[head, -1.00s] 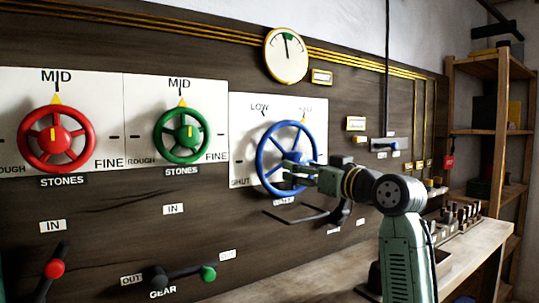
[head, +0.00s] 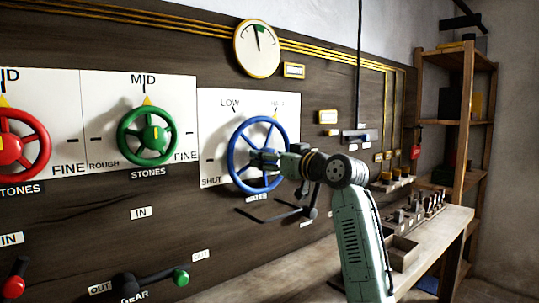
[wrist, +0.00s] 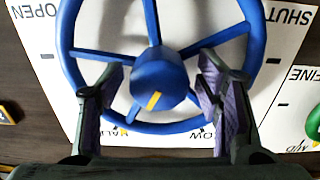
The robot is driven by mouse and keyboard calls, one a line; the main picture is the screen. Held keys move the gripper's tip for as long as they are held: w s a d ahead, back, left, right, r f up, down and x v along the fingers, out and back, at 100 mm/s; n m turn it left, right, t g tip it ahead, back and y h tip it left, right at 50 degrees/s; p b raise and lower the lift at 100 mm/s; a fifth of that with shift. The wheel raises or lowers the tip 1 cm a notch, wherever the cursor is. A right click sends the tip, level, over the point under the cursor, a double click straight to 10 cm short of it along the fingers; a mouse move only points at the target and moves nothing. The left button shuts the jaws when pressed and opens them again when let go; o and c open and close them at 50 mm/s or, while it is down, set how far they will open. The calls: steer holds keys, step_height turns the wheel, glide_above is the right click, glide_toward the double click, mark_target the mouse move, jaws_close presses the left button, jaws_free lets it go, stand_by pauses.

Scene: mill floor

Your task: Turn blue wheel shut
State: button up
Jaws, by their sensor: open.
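The blue wheel (head: 233,158) is mounted on a white plate (head: 208,128) marked LOW, HALF and SHUT on the dark panel. It also shows large in the wrist view (wrist: 72,52), where the plate reads OPEN and SHUT. Its yellow pointer (head: 276,118) stands by the HALF label. The hub (wrist: 158,72) carries a yellow stripe. My gripper (head: 262,160) is at the middle of the wheel. In the wrist view my gripper (wrist: 160,75) is open, with one finger on each side of the hub and a gap to it. Whether the fingers touch spokes is unclear.
A green wheel (head: 147,136) and a red wheel (head: 36,150) are to the left. A dark lever (head: 308,212) sits below right of the blue wheel. A bench (head: 436,232) with small items and a shelf (head: 462,130) are at right. A gauge (head: 257,48) hangs above.

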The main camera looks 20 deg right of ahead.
steer(key=shift+w, duration=0.1)
steer(key=shift+c, duration=0.4)
steer(key=c, duration=1.1)
